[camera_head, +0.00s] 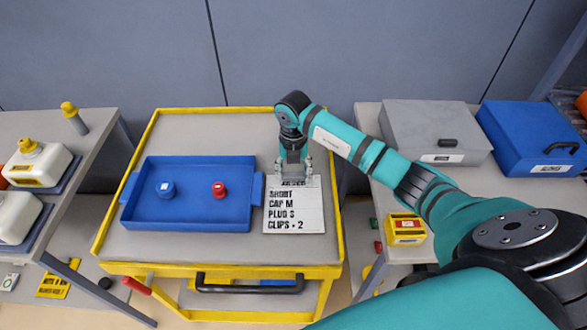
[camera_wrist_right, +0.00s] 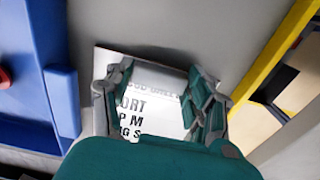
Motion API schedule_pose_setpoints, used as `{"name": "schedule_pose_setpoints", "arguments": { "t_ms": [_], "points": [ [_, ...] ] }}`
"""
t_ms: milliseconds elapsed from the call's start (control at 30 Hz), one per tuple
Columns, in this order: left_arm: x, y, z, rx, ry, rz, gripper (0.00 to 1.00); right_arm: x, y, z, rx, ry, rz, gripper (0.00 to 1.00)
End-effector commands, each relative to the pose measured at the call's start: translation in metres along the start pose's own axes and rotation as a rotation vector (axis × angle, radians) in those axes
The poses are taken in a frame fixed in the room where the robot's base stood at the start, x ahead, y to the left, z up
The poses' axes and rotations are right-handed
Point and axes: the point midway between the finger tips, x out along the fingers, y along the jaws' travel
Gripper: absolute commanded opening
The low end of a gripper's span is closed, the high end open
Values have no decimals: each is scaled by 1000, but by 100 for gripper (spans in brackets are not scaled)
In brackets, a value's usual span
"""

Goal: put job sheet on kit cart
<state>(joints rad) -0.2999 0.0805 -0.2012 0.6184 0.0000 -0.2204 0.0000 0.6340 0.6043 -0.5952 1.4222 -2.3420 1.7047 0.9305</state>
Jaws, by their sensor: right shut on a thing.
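The job sheet (camera_head: 294,212) is a white card with black lines of text reading SHORT, CAP M, PLUG S and CLIPS. It lies on or just above the right part of the kit cart's grey top (camera_head: 180,247), beside the blue tray; I cannot tell if it touches. My right gripper (camera_head: 294,176) is shut on the sheet's far edge. In the right wrist view the sheet (camera_wrist_right: 155,100) shows between the gripper's fingers (camera_wrist_right: 160,95), which hide its sides. My left gripper is not in view.
The cart has a yellow rim. A left bench carries white jugs (camera_head: 40,163). A right bench holds a grey case (camera_head: 432,130) and a blue case (camera_head: 532,138).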

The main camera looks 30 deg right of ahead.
Motion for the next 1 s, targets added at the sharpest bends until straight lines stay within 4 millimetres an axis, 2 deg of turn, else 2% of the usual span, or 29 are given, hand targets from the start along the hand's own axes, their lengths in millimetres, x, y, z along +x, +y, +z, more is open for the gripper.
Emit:
{"name": "schedule_pose_setpoints", "arguments": {
  "t_ms": [333, 367, 533, 800, 867, 1000],
  "points": [
    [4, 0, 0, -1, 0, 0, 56, 5, 0, 0, 1, -1, 1, 23],
    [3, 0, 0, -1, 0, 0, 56, 4, 0, 0, 1, -2, 1, 58],
    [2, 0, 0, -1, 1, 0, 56, 4, 0, 0, 1, -1, 0, 79],
    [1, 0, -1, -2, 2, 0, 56, 2, 0, 0, 1, -1, 0, 79],
    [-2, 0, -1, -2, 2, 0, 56, -2, 0, 0, 1, -1, 1, 79],
    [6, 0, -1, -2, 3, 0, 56, -17, 0, 2, 1, -6, 1, 79]
  ]
}}
